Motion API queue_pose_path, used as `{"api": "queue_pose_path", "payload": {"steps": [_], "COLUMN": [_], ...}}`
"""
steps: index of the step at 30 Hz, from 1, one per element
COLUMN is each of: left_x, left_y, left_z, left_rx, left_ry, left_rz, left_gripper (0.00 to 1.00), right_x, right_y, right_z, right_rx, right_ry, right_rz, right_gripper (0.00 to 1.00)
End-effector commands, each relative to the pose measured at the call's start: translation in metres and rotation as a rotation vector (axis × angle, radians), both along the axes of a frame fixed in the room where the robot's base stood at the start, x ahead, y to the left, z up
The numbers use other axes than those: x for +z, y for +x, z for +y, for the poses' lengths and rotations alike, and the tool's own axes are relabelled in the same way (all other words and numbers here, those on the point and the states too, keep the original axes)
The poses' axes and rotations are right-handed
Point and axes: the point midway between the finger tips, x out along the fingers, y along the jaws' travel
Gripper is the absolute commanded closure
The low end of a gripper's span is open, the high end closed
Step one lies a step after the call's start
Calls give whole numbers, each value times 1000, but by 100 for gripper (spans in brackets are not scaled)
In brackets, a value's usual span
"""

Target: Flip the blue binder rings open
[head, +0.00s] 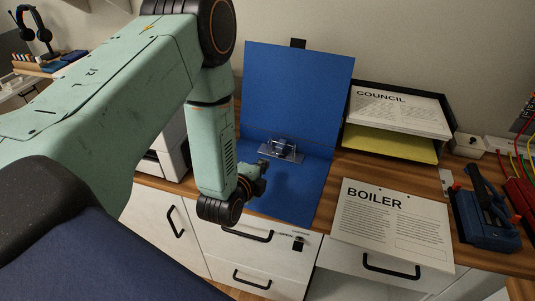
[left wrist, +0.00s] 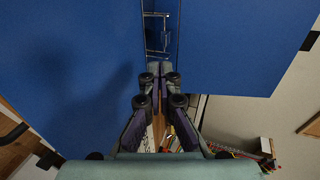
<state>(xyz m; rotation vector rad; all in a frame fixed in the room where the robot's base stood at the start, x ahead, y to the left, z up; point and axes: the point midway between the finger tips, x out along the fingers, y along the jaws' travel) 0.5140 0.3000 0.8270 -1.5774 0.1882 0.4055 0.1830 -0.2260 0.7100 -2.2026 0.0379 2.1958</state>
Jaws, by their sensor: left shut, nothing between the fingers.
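The blue binder (head: 298,85) lies open on the wooden desk, one cover standing up against the wall and the other flat. Its metal ring mechanism (head: 281,150) sits along the fold. Whether the rings are open or shut is too small to tell. My left gripper (head: 263,165) is low over the flat cover, just in front of the mechanism and partly hidden by my wrist. In the left wrist view, the gripper (left wrist: 160,68) is shut and empty, its tips pointing at the near end of the ring mechanism (left wrist: 158,36). Contact cannot be told. My right gripper is out of view.
A BOILER sheet (head: 392,222) lies at the desk's front edge, right of the binder. Behind it stands a black tray with COUNCIL papers (head: 400,110) and a yellow sheet (head: 390,143). A blue hole punch (head: 485,218) is far right. A white device (head: 165,150) stands left.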

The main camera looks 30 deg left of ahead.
Motion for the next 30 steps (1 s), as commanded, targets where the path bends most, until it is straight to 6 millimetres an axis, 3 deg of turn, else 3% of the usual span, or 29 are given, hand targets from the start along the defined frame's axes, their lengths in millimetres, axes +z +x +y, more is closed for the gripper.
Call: {"api": "queue_pose_path", "payload": {"steps": [3,9,21,30], "left_x": [-1,0,-1,-24], "left_y": [-18,-32,-35,-34], "left_z": [-3,-4,-4,1], "left_rx": [-1,0,2,12], "left_ry": [-1,0,2,41], "left_rz": [2,1,-6,-174], "left_gripper": [100,100,100,100], "right_x": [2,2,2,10], "right_y": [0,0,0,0], "right_z": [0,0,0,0], "right_rx": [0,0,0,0], "right_ry": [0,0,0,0], "right_rz": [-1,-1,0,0], "right_gripper": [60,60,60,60]}}
